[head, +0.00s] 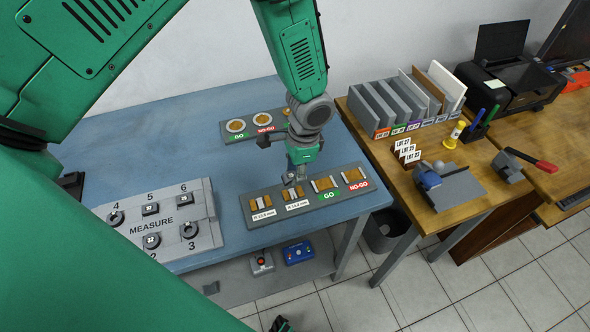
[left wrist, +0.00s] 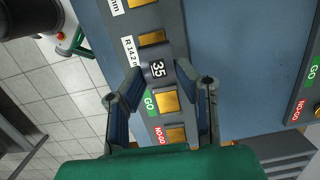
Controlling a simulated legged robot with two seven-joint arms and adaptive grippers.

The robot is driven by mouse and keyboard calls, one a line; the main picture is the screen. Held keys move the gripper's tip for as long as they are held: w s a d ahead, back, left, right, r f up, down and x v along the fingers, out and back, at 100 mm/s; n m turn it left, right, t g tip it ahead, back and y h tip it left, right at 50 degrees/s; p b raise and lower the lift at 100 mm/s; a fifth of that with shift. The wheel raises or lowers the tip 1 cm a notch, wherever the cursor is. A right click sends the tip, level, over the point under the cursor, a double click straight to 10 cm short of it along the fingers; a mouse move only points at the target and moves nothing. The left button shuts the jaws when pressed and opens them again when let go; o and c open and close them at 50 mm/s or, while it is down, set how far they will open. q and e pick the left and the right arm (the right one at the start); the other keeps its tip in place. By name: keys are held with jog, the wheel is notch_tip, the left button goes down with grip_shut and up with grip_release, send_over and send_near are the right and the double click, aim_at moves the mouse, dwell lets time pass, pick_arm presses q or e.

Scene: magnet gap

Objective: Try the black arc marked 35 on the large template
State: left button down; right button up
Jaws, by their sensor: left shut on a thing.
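My left gripper (head: 293,180) is over the front-right template board (head: 252,227) on the blue table. In the left wrist view, the black arc marked 35 (left wrist: 158,69) sits between the fingertips of my left gripper (left wrist: 157,75), which is shut on it. The arc appears over the board, between the slot labelled R 14.2 and the GO slot (left wrist: 166,103). I cannot tell whether it touches the board. In the head view the gripper hides the arc. A small dark tip (head: 280,324) at the bottom edge may be my right gripper; its jaws cannot be made out.
A second board (head: 250,128) with round GO and NO-GO gauges lies behind. A grey MEASURE board (head: 206,213) with numbered spots, holding rings and black pieces, is at left. A wooden desk (head: 400,190) with a rack, printer and vise stands right.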

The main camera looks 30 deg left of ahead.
aim_at(295, 193)
pick_arm(q)
jog(key=shift+d+f+b, duration=0.35)
jog(key=shift+f+b, duration=0.15)
jog(key=shift+f, duration=0.3)
jog(key=shift+d+f+b, duration=0.35)
jog(key=shift+f+b, duration=0.15)
jog(key=shift+f, duration=0.25)
jog(key=shift+a+f+b, duration=0.2)
jog(key=shift+f+b, duration=0.2)
jog(key=shift+f, duration=0.25)
jog(key=shift+a+f+b, duration=0.3)
jog(key=shift+a+f, duration=0.05)
jog(key=shift+f, duration=0.25)
pick_arm(e)
jog(key=shift+d+f, duration=0.15)
jog(key=shift+f, duration=1.7)
pick_arm(q)
jog(key=shift+d+r, duration=0.1)
jog(key=shift+d, duration=0.3)
pick_arm(e)
jog(key=shift+d+f, duration=0.1)
jog(key=shift+d, duration=0.25)
